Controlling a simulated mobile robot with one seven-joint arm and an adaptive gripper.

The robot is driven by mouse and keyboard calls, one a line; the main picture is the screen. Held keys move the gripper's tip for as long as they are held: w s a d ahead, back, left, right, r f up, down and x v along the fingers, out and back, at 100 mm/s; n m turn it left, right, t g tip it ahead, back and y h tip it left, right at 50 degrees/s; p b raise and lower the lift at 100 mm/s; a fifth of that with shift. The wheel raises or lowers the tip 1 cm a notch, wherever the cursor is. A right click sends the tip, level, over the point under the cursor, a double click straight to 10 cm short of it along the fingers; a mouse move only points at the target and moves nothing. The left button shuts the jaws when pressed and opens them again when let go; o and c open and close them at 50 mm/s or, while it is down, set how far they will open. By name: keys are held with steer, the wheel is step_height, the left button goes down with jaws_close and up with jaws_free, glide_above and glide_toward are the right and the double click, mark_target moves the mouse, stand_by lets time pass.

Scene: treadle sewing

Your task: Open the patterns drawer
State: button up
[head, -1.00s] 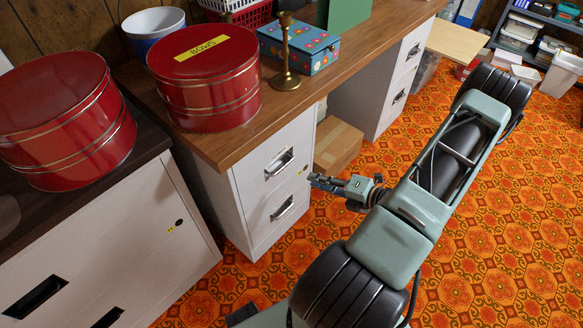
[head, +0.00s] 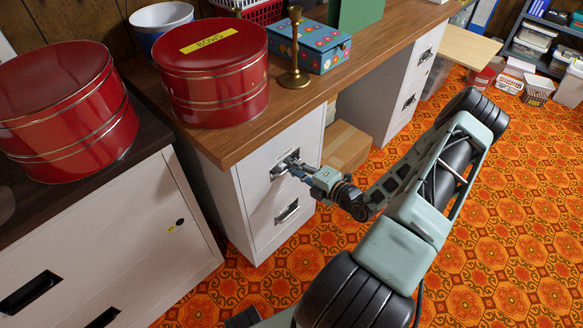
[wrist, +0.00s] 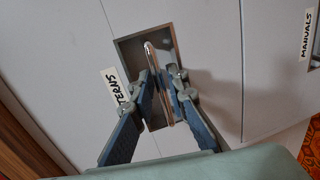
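The patterns drawer (head: 262,170) is the upper drawer of the white desk pedestal; its front looks flush with the cabinet. In the wrist view its label (wrist: 115,88) reads "...TERNS", partly hidden by a finger. Its metal bar handle (wrist: 150,52) sits in a dark recess. My gripper (wrist: 161,80) is at this handle, with one finger on each side of the bar and the tips inside the recess. A narrow dark gap shows beside the bar, so the fingers look open around it. In the head view my gripper (head: 294,166) partly covers the handle.
The manuals drawer, with its label (wrist: 307,34), lies below. A cardboard box (head: 345,146) stands right of the pedestal. A red tin (head: 212,90), a brass candlestick (head: 295,55) and a flowered box (head: 318,46) stand on the desk above. Orange patterned floor (head: 480,230) is clear in front.

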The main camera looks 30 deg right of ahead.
steer(key=shift+w, duration=0.15)
steer(key=shift+c, duration=0.4)
jaws_close()
